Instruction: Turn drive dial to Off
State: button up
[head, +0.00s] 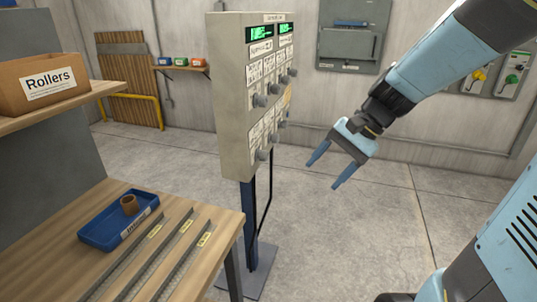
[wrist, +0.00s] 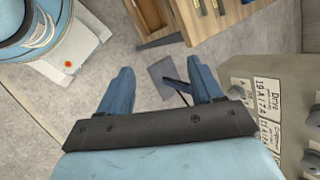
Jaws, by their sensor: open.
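A beige control panel (head: 232,95) stands on a dark blue post in the head view. I cannot tell there which dial is the drive dial. In the wrist view the panel (wrist: 290,70) is at the right, with a label (wrist: 268,98) that appears to read "Drive". A grey dial (wrist: 310,160) shows near the lower right edge; its setting is not readable. My gripper (head: 331,172) is open and empty, in the air right of the panel and apart from it. Its blue fingers also show in the wrist view (wrist: 158,72).
A wooden workbench (head: 213,212) with a blue tray (head: 95,236) and metal strips stands at the left. A shelf above it holds a Rollers box (head: 42,82). The floor (head: 340,240) right of the panel is clear. Wall boxes (head: 350,38) hang behind.

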jog(key=w+a+f+m+y, duration=0.3)
jog(key=w+f+m+y, duration=0.3)
jog(key=w, duration=0.4)
jog(key=m+t+y, duration=0.4)
jog(key=m+t, duration=0.3)
jog(key=m, duration=0.3)
send_near(267, 157)
jog(key=x, duration=0.9)
jog(key=shift+w+a+f, duration=0.2)
jog(key=shift+w, duration=0.15)
